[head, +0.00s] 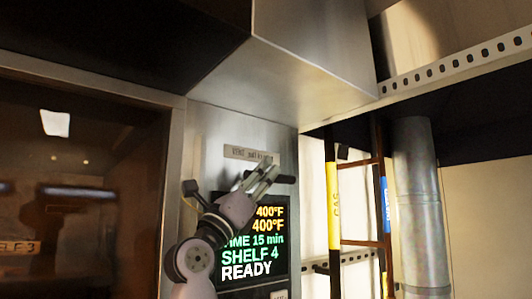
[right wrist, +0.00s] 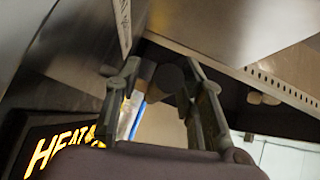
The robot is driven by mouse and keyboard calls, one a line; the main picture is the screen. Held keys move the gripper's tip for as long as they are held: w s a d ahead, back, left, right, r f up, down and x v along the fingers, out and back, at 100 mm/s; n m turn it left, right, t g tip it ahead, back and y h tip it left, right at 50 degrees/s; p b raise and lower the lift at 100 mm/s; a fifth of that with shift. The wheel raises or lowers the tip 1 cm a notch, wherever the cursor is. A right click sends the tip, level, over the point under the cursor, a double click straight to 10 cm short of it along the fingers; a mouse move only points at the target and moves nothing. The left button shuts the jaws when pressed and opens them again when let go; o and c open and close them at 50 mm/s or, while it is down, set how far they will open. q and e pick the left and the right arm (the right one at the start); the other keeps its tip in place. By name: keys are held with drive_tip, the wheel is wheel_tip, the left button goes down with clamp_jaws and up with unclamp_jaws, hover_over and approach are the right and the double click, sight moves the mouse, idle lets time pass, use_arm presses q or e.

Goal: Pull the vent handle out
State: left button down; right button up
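The vent handle appears as a dark rounded knob in the right wrist view (right wrist: 168,79), between my fingertips. In the head view its dark end (head: 286,179) shows just past the fingers, below a label plate (head: 250,153) on the steel oven front. My right gripper (head: 264,175) is in front of this panel, fingers pointing up and right; it also shows in the right wrist view (right wrist: 160,75). Its fingers are apart, one on each side of the knob, and I cannot make out firm contact. Part of the handle is hidden by the fingers. My left gripper is not in view.
The lit oven display (head: 254,245) is just below and behind my right gripper. A dark glass oven door (head: 80,190) fills the left. A steel hood (head: 310,50) hangs above. Pipes with yellow and blue labels (head: 334,205) and a round duct (head: 415,200) stand at the right.

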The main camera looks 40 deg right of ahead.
drive_tip(key=p+x, duration=0.1)
drive_tip(key=x, duration=0.1)
drive_tip(key=shift+s+d+r, duration=0.15)
drive_tip(key=shift+r, duration=0.15)
drive_tip(key=shift+d+r, duration=0.1)
drive_tip(key=shift+d, duration=0.25)
drive_tip(key=shift+a, duration=0.1)
clamp_jaws()
